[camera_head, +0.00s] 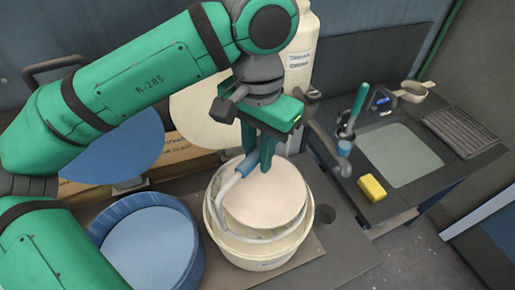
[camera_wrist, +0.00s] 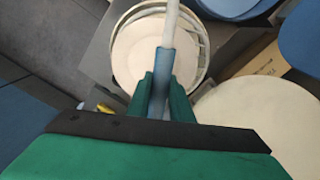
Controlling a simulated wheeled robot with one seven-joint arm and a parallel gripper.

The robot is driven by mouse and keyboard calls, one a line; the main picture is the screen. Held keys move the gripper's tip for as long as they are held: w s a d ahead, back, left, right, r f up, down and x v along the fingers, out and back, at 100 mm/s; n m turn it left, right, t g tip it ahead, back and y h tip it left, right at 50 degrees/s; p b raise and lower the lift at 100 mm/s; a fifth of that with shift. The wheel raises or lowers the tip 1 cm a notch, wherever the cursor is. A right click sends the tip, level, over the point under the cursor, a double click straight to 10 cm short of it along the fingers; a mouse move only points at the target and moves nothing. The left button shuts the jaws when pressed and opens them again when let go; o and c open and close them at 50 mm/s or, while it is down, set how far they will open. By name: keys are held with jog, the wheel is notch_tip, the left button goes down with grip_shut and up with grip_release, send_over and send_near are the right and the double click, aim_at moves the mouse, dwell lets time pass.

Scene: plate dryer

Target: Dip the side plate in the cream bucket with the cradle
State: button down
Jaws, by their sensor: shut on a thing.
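The cream bucket (camera_head: 262,264) stands on the bench right of the blue tub, and its rim also shows in the wrist view (camera_wrist: 117,28). My gripper (camera_head: 259,156) is above the back of the bucket, shut on the blue grip of the cradle (camera_head: 249,164). The grip lies between my fingertips in the wrist view (camera_wrist: 160,92). The cradle's pale rod bends down at the bucket's left side. A pale pinkish disc, seemingly the side plate (camera_head: 268,196), lies at the bucket mouth with cradle wires around it. Its exact depth against the rim is hard to tell.
A blue tub (camera_head: 108,220) stands left of the bucket. A large blue disc (camera_head: 115,150) and a cream disc (camera_head: 200,118) stand behind. A white labelled container (camera_head: 302,50) is at the back. A yellow sponge (camera_head: 371,187) lies by the sink at right.

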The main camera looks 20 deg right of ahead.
send_over(258, 187)
jog(key=shift+f, duration=2.5)
jog(key=shift+w+f, duration=0.15)
jog(key=shift+f, duration=0.55)
jog(key=shift+d+f, duration=0.15)
jog(key=shift+f, duration=5.45)
jog(key=shift+r, duration=0.1)
